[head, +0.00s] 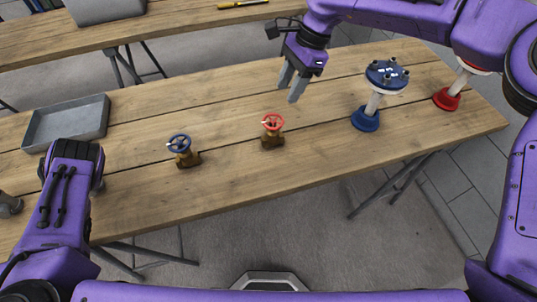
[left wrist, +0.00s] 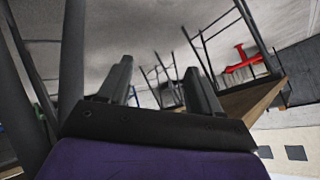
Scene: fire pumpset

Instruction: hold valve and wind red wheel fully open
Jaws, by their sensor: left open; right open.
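A brass valve with a red wheel (head: 273,123) stands upright on the wooden table, near the middle of the head view. Its brass body (head: 272,140) rests on the tabletop. A second brass valve with a blue wheel (head: 179,143) stands to its left. My right gripper (head: 292,90) is open and empty, pointing down above the table, behind and a little right of the red wheel, apart from it. My left gripper's fingers show in the left wrist view (left wrist: 160,90), open with nothing between them. In the head view my left arm hides most of that gripper.
A grey metal tray (head: 66,122) lies at the table's left. A blue-based flanged stand (head: 366,119) and a red-based one (head: 447,99) stand at the right. Another table (head: 190,22) with a grey bin (head: 105,9) is behind. The tabletop around the valves is clear.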

